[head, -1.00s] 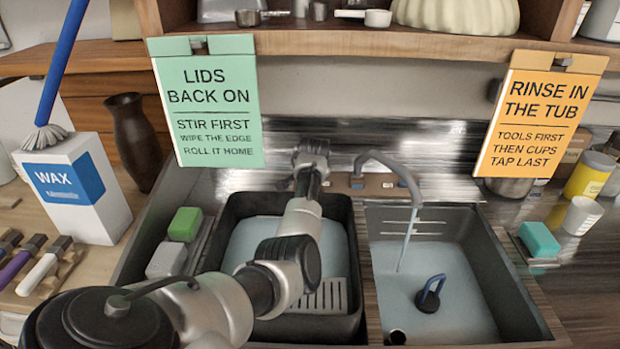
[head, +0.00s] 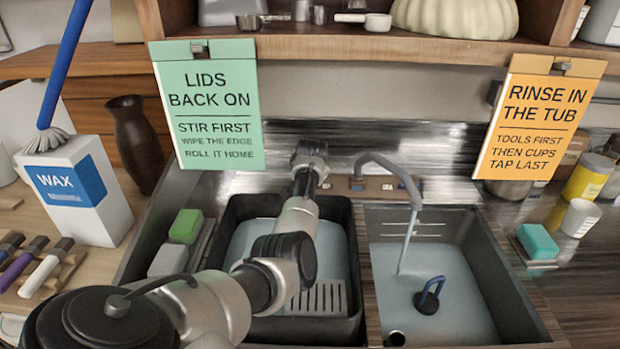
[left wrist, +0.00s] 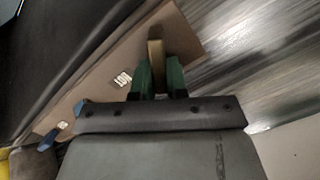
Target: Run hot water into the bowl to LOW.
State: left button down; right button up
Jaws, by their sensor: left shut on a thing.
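The tap spout (head: 398,172) arches over the right sink bowl (head: 500,265), and a thin stream of water (head: 406,245) falls from it. Pale water (head: 460,300) covers the bowl floor around a blue-handled dark plug (head: 430,295). I cannot make out a LOW mark. My left arm reaches over the dark left tub to the ledge behind it. In the left wrist view my left gripper (left wrist: 159,80) has its green fingers shut on a tan tap lever (left wrist: 156,48). A small label (left wrist: 122,79) beside it is hard to read. My right gripper is not in view.
The dark tub (head: 353,275) holds a pale surface and a slotted grate. A green sponge (head: 185,225) lies left of it; a teal sponge (head: 538,241) and white cup (head: 581,217) are at right. Two signs hang from the shelf (head: 420,48) above.

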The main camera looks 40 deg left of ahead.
pick_arm(q)
jog(key=shift+n, duration=0.5)
jog(key=c, duration=1.1)
grip_release()
jog(key=shift+c, duration=0.2)
jog(key=shift+r, duration=0.1)
jog(key=v, duration=1)
jog(key=shift+s+r, duration=0.2)
jog(key=shift+r, duration=0.05)
